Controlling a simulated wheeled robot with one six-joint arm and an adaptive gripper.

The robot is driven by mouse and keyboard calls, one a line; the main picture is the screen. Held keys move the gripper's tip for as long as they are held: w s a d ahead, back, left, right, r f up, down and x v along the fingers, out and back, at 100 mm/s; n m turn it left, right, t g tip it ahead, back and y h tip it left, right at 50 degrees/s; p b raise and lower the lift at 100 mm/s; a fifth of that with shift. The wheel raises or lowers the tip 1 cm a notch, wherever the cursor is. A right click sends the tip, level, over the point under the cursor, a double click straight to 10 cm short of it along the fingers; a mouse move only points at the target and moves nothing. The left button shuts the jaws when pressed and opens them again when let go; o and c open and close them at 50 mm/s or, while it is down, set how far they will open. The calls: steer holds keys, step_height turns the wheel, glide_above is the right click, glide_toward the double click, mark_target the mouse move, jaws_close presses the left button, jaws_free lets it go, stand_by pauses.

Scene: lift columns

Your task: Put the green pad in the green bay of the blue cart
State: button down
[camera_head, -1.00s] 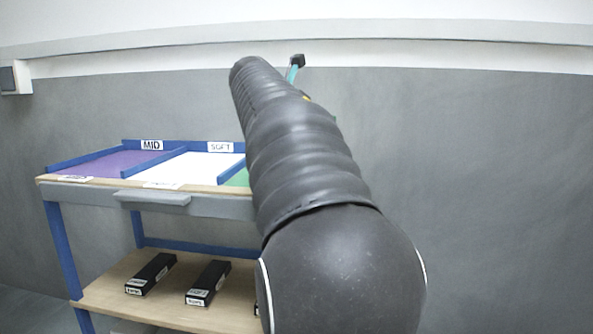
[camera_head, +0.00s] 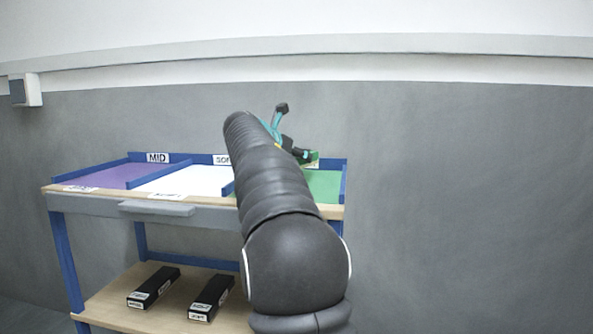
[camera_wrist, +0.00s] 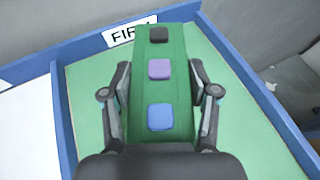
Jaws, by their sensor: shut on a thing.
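The green pad is a long green block with black, purple and blue squares on top; it fills the middle of the wrist view (camera_wrist: 178,110). My gripper (camera_wrist: 160,85) is shut on its two long sides. The pad is over the green bay (camera_wrist: 87,105) of the blue cart, lengthwise with it. Its far end covers part of the bay's back wall and FIRM label; I cannot tell its height above the floor. In the head view my arm hides much of the gripper (camera_head: 291,142) and part of the green bay (camera_head: 325,188).
The blue cart (camera_head: 62,250) also has a purple bay (camera_head: 115,177) labelled MID and a white bay (camera_head: 190,181). Blue dividers edge the bays. Two black boxes (camera_head: 153,288) (camera_head: 211,298) lie on its lower shelf. A grey wall stands close behind.

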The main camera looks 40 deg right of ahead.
steer(key=shift+f+b, duration=0.55)
steer(key=shift+f, duration=1.1)
steer(key=shift+f, duration=0.1)
steer(key=shift+c, duration=1.4)
jaws_free()
steer(key=shift+s+a+r, duration=0.1)
steer(key=shift+a+r, duration=0.1)
steer(key=p+v, duration=0.1)
steer(key=v, duration=1)
steer(key=shift+s+a+r, duration=0.1)
steer(key=shift+a, duration=0.15)
